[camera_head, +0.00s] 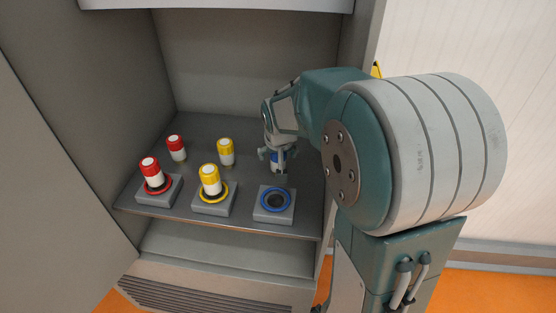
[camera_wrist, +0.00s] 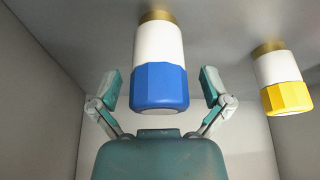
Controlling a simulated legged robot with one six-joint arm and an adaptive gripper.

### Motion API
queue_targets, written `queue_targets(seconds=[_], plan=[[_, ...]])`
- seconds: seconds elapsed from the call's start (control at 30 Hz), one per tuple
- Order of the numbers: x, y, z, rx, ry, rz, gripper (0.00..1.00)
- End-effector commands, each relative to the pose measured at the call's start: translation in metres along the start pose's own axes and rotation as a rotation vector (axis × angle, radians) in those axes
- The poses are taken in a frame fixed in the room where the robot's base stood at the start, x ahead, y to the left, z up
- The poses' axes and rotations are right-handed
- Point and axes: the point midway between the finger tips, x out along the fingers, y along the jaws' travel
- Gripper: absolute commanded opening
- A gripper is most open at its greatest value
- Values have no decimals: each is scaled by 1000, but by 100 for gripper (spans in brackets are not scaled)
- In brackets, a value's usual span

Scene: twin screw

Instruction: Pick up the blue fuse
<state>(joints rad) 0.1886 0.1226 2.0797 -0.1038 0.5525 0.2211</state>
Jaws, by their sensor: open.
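The blue fuse (camera_wrist: 159,70) has a white body, a blue faceted cap and a brass end. In the wrist view it stands between the two fingers of my gripper (camera_wrist: 165,92), with a visible gap on each side. The gripper is open and the fingers do not touch the fuse. In the head view my gripper (camera_head: 273,155) is over the blue fuse (camera_head: 279,163) at the right rear of the grey shelf (camera_head: 200,128). The gripper partly hides the fuse there.
An empty blue-ringed socket (camera_head: 275,201) lies in front of the blue fuse. Yellow fuses (camera_head: 226,152) (camera_head: 210,181) and red fuses (camera_head: 176,149) (camera_head: 153,175) stand to the left. Cabinet walls enclose the shelf at the left and back.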

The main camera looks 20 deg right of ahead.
Motion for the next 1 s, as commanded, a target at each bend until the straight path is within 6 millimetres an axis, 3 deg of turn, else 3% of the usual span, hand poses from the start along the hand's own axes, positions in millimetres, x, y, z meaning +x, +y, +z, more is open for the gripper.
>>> queue_targets(seconds=[0.03,0.2,0.23,0.67,1.0], plan=[[0,0,0,0,0,0,98],[0,0,0,-1,0,0,22],[0,0,0,-1,0,0,15],[-5,0,-2,-1,-1,0,14],[-66,0,-28,0,4,-1,14]])
